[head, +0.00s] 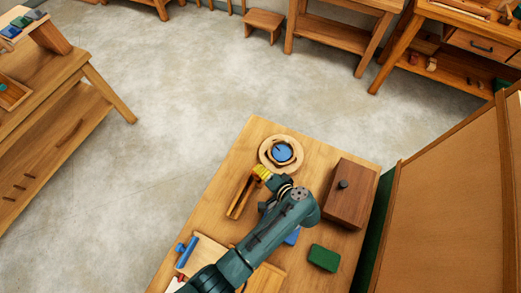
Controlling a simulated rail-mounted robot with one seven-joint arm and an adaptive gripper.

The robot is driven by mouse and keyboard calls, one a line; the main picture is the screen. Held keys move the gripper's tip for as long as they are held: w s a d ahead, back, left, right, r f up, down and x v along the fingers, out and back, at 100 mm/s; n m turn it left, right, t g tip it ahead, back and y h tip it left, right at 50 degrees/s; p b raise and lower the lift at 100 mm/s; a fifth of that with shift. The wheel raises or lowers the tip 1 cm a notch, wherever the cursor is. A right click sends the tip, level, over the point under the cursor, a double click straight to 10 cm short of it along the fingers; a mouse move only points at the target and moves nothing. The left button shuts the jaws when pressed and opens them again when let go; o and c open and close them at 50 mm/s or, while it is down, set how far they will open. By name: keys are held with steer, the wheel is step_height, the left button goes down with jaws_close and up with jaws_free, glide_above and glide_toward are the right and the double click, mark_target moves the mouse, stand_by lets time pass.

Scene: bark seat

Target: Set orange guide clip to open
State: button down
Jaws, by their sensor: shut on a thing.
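My gripper (266,178) is at the end of my teal arm, above the wooden table's upper middle. It is shut on a small yellow-orange ribbed piece (261,171), which looks like the orange guide clip. The piece lies at the lower left edge of a round pale wooden ring (268,143) with a blue disc (283,152) in it. My gripper and arm hide part of the piece, and whether the clip is open or closed is too small to tell.
An orange-brown slotted wooden piece (240,197) lies left of my gripper. A brown box with a dark knob (350,194) stands to the right, a green block (324,258) below it. A blue-handled tool (186,250) is at lower left. A tall panel (450,200) borders the right.

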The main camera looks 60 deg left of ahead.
steer(key=c, duration=1.1)
jaws_free()
steer(key=shift+f, duration=0.1)
